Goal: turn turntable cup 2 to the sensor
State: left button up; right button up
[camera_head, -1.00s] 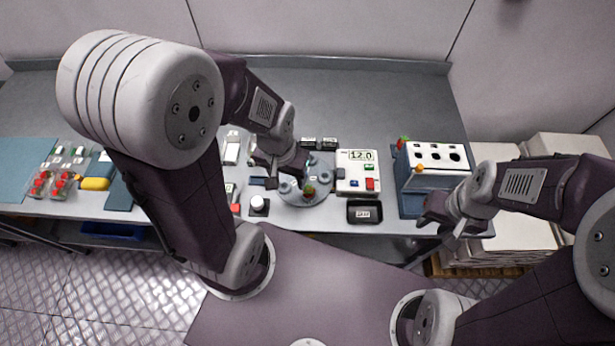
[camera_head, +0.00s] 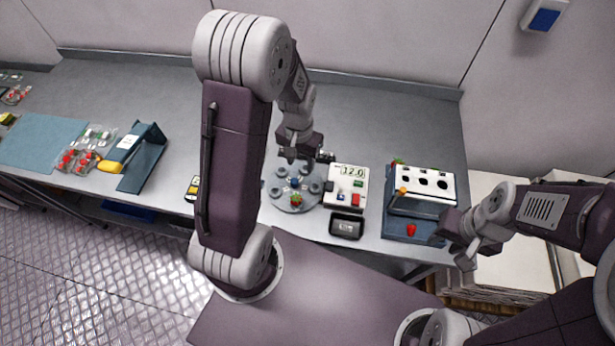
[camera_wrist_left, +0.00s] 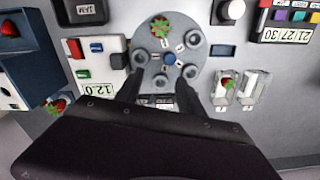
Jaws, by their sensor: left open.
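The grey round turntable (camera_head: 283,203) stands on the bench with several cups around a blue hub (camera_wrist_left: 170,59). A strawberry (camera_head: 296,200) sits in the cup nearest me; it also shows in the left wrist view (camera_wrist_left: 160,27). Small white labels mark the cups, too small to read. A white box (camera_head: 347,179) with a 12.0 display stands just right of the turntable. My left gripper (camera_head: 300,157) is at the turntable's back edge, open, its fingers either side of an empty cup (camera_wrist_left: 161,80). I cannot tell whether they touch it. My right gripper (camera_head: 462,250) is by the blue rack, its jaws unclear.
The blue rack (camera_head: 414,205) with a white holed top stands right, with a red berry (camera_head: 411,229) inside. A black tray (camera_head: 346,226) lies in front of the white box. Berry packs (camera_head: 84,160) and a blue stand (camera_head: 143,163) are left. The back bench is clear.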

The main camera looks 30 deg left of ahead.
aim_at(294, 181)
pick_arm(q)
jog(key=a, duration=0.1)
jog(key=s+a+f, duration=0.1)
jog(key=a, duration=0.1)
jog(key=shift+s+f, duration=0.2)
jog(key=shift+s, duration=0.1)
jog(key=f, duration=0.2)
jog(key=d+f, duration=0.1)
jog(key=f, duration=0.2)
jog(key=f+p, duration=0.1)
jog(key=f, duration=0.1)
jog(key=shift+w+d+f, duration=0.15)
jog(key=shift+w, duration=0.2)
jog(key=shift+s+a+f, duration=0.1)
jog(key=shift+a+f, duration=0.1)
jog(key=shift+f, duration=0.1)
jog(key=shift+s+a+f, duration=0.1)
jog(key=shift+a, duration=0.1)
jog(key=shift+d, duration=0.1)
pick_arm(e)
jog(key=shift+s+a+r, duration=0.25)
jog(key=shift+a+r, duration=0.25)
jog(key=shift+s+a+r, duration=0.2)
jog(key=shift+a+r, duration=0.25)
jog(key=shift+a, duration=0.05)
